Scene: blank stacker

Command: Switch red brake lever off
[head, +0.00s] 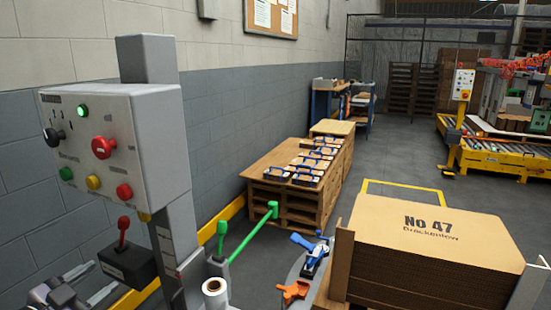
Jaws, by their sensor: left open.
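The red brake lever (123,229) has a round red knob and a short red stem. It stands roughly upright on a black box (128,265) fixed to the side of a grey post (178,250). My left gripper (91,283) is at the bottom left corner, below and left of the lever. Its grey fingers are open and empty, apart from the lever and the box. Part of this gripper is cut off by the picture edge. My right gripper is not in view.
A grey control panel (120,140) with coloured buttons hangs above the lever. A cardboard stack (435,255) stands at lower right. Pallets with boxes (270,170) line the wall.

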